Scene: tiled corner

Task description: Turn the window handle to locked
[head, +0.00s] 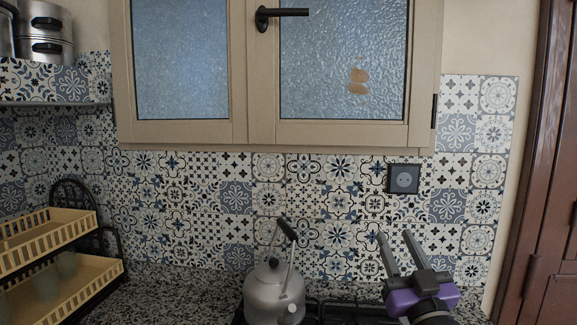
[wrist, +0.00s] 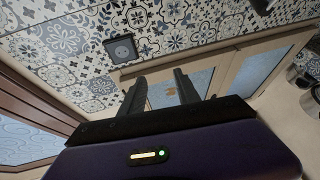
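The window handle (head: 282,13) is a black lever at the top centre of the head view, on the middle stile of a beige two-pane window (head: 260,132). Its lever points right, about horizontal. My gripper (head: 396,237) is low at the right in the head view, well below and to the right of the handle, in front of the tiled wall. Its two dark fingers stand apart with nothing between them. In the wrist view the fingers (wrist: 158,84) are also apart, and the window frame (wrist: 225,62) shows beyond them, tilted. I cannot make out the handle there.
A grey kettle (head: 272,295) stands on the stove left of my gripper. A black wall socket (head: 403,179) is above my gripper. A dish rack (head: 55,245) is at the left, with pots (head: 45,35) on a shelf above. A brown door frame (head: 545,190) bounds the right.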

